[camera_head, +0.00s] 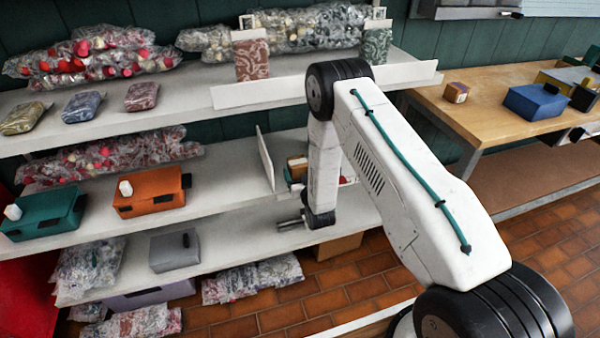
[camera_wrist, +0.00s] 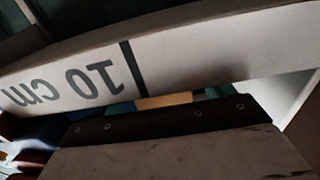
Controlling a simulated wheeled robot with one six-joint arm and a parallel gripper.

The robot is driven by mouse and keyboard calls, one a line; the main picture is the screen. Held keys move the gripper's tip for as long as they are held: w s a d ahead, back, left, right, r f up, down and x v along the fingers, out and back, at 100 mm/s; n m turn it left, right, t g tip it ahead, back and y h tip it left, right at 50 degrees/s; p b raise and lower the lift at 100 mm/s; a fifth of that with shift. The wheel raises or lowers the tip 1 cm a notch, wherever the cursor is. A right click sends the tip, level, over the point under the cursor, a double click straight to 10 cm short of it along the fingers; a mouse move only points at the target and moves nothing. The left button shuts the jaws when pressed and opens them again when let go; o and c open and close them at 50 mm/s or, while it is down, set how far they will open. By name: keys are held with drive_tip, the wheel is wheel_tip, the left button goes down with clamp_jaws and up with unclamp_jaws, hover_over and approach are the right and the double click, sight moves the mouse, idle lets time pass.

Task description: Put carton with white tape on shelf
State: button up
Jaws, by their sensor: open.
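My gripper (camera_head: 291,223) is low at the front of the shelving, by the lower shelf (camera_head: 225,225). Its fingers are small and partly hidden by the wrist; it is open and I see nothing held in it. A small brown carton (camera_head: 297,163) sits on the middle shelf, just right of an upright white divider and partly hidden behind my arm. The wrist view shows a white strip (camera_wrist: 190,65) marked "10 cm" upside down.
The white divider (camera_head: 265,158) stands on the middle shelf. An orange box (camera_head: 150,192) and a green box (camera_head: 42,215) are to its left. A grey box (camera_head: 174,250) lies on the lower shelf. A blue box (camera_head: 535,101) is on the wooden table (camera_head: 432,92).

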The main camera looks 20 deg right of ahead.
drive_tip(key=shift+r, duration=0.1)
drive_tip(key=shift+s, duration=0.3)
drive_tip(key=s, duration=1.1)
drive_tip(key=shift+s, duration=0.2)
drive_tip(key=s+f+g, duration=0.6)
drive_tip(key=f+g, duration=0.2)
drive_tip(key=g, duration=0.3)
drive_tip(key=s+r+g, duration=0.2)
drive_tip(key=s+r, duration=0.8)
drive_tip(key=r, duration=0.6)
drive_tip(key=s+d+r+g, duration=0.1)
drive_tip(key=s+r+g, duration=0.1)
drive_tip(key=s+r, duration=0.7)
drive_tip(key=s+d+r+g, duration=0.1)
drive_tip(key=s+r, duration=0.9)
drive_tip(key=r, duration=1.3)
drive_tip(key=shift+s+d+r+g, duration=0.15)
drive_tip(key=shift+s+g, duration=0.15)
drive_tip(key=shift+g, duration=0.2)
